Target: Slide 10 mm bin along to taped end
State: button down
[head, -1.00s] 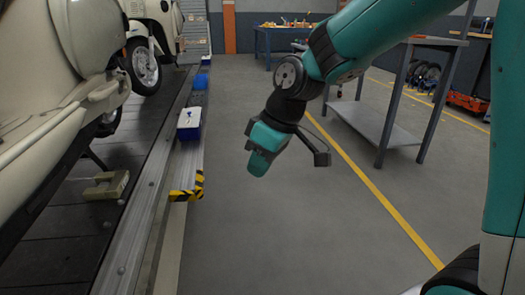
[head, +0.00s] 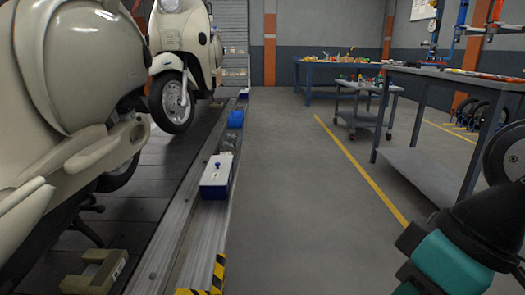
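Several small bins stand in a row on the metal rail beside the conveyor. The nearest is a blue bin with a white top (head: 215,177) and a small blue knob or object on it. Behind it are a grey, clear-looking bin (head: 227,143), a blue bin (head: 236,119) and a small far blue bin (head: 243,94). No size label is legible, so I cannot tell which is the 10 mm one. Yellow-black tape (head: 217,273) marks the rail's near end, with bare rail before it. My teal and black wrist is at the lower right, away from the bins; my gripper's fingers are out of frame.
Cream scooters (head: 180,60) stand on the dark slat conveyor (head: 140,215) to the left, close to the rail. A beige block (head: 95,272) sits at the near left. Open floor (head: 300,200) lies right of the rail. A grey workbench (head: 430,172) stands at the right.

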aim_at(208, 192)
jog(key=z, duration=0.35)
jog(key=i, duration=2.05)
jog(key=u, duration=0.8)
jog(key=i, duration=1.75)
jog(key=u, duration=0.9)
